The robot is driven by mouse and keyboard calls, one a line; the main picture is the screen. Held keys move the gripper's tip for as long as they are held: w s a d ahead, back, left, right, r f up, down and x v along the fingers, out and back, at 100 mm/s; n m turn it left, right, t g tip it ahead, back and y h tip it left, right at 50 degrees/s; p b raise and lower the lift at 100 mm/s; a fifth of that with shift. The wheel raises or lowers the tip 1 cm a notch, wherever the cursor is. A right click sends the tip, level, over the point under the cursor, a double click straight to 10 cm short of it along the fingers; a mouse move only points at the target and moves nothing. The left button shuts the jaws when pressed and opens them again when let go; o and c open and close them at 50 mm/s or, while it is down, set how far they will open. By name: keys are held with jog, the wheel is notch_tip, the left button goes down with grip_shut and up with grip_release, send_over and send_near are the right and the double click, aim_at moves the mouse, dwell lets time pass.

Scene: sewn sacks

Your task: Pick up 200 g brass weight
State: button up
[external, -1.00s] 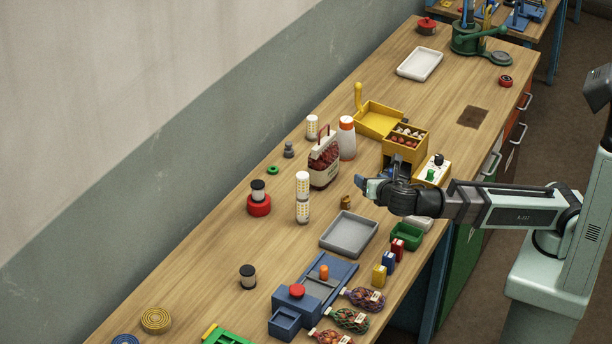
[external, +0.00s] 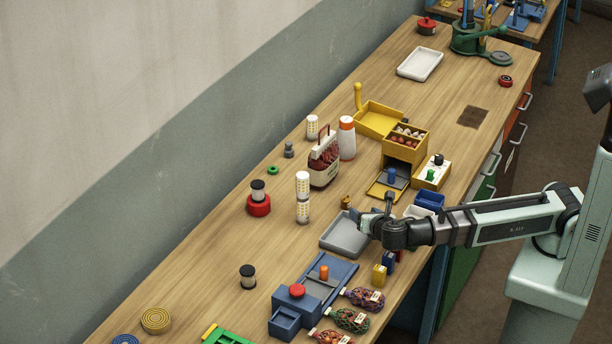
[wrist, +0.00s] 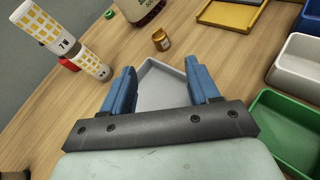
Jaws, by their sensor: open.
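The brass weight (external: 346,202) is a small gold-brown piece standing upright on the wooden bench, just behind the grey tray. In the wrist view the brass weight (wrist: 161,42) shows beyond the fingertips, near the top middle, with nothing touching it. My gripper (external: 366,225) is over the right side of the grey tray (external: 335,236), on the near side of the weight. In the wrist view my gripper (wrist: 158,75) has its two blue fingers spread and empty, with the tray (wrist: 163,88) showing between them.
A stack of white-and-yellow cylinders (external: 303,198) stands left of the weight. A yellow dispenser (external: 405,143) and its tray stand behind. Blue (external: 429,200) and green (wrist: 288,125) bins lie right. Small colored boxes (external: 380,274) are in front. Bare wood surrounds the weight.

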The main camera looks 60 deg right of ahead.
aim_at(347, 200)
jog(key=x, duration=1.2)
jog(key=shift+w, duration=0.1)
grip_shut()
dwell(0.5)
